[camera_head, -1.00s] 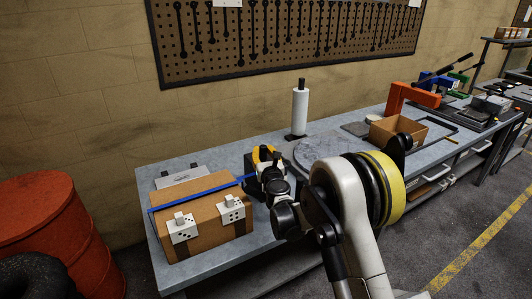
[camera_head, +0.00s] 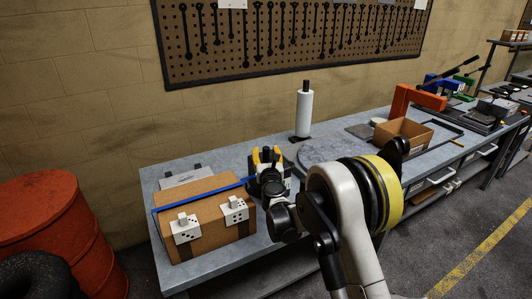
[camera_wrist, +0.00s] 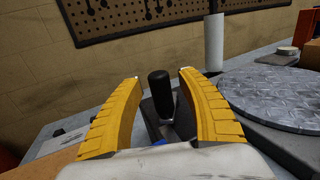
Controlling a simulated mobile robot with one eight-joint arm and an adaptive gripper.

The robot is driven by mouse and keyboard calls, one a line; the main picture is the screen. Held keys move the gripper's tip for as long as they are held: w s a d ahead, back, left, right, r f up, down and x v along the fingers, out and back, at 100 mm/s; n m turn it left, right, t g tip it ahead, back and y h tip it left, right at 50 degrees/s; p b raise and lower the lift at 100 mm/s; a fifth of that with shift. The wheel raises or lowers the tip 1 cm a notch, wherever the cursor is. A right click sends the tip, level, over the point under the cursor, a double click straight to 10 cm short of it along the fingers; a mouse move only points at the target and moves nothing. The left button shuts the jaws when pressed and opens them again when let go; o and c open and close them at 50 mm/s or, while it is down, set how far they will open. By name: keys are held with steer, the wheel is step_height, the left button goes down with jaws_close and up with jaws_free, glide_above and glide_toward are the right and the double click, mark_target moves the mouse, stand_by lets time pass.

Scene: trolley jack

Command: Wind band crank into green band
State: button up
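A cardboard carton (camera_head: 205,228) sits on the bench with a blue band (camera_head: 200,194) running across it. The band leads right toward my gripper (camera_head: 266,155). In the wrist view a black upright handle (camera_wrist: 160,92), apparently the crank's grip, stands between the two yellow fingers of my gripper (camera_wrist: 160,76). The fingers are open, with a gap visible on each side of the handle. The crank's lower part and its mount are mostly hidden behind my wrist and fingers. No green band or gauge can be made out.
Two white dotted blocks (camera_head: 185,228) sit on the carton's front edge. A round metal plate (camera_head: 335,152) and a white roll (camera_head: 303,112) stand to the right. An open box (camera_head: 402,135) and an orange press (camera_head: 412,98) are farther right. A red drum (camera_head: 45,230) stands left.

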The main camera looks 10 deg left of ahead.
steer(key=shift+s, duration=0.1)
steer(key=s+d, duration=0.2)
steer(key=s, duration=0.9)
steer(key=shift+s+d, duration=0.15)
steer(key=shift+s, duration=0.15)
